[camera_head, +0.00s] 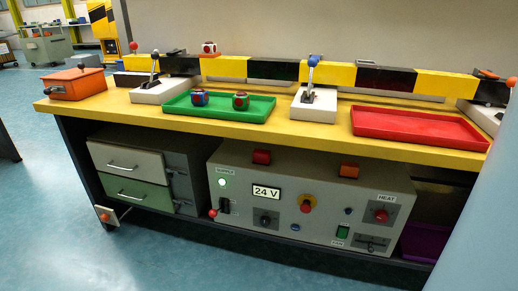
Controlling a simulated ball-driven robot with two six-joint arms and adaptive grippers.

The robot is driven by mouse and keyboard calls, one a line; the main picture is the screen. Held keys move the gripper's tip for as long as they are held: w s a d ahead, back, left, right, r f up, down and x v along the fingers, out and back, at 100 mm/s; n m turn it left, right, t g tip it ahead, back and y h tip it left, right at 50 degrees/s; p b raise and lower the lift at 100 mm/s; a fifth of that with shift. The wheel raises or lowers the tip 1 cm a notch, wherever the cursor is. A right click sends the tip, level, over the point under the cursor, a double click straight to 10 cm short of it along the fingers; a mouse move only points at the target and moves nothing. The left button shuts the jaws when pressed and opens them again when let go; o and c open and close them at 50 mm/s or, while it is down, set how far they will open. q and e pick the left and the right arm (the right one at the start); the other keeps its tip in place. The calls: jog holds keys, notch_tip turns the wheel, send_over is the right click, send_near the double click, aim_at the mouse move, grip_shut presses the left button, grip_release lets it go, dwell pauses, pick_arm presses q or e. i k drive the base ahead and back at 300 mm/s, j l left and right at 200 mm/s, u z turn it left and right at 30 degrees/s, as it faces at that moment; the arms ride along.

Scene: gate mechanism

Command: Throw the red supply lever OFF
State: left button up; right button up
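The supply lever (212,213) is on the left part of the grey control panel (285,225) under the table. Its red ball knob hangs low and sticks out to the left of a dark switch block (224,205). Above it are a SUPPLY label (225,170) and a bright, pale green lamp (222,183). A display (267,192) beside it reads 24 V. Neither of my grippers shows in the head view, and nothing is touching the lever.
The panel also has a red button (306,207), a HEAT knob (381,215) and a green switch (343,231). Drawers (135,192) stand left. The yellow tabletop (320,131) overhangs the panel, bearing a green tray (220,112) and a red tray (415,128). Floor in front is clear.

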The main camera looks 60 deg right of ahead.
aim_at(213, 213)
jog(key=z, duration=1.25)
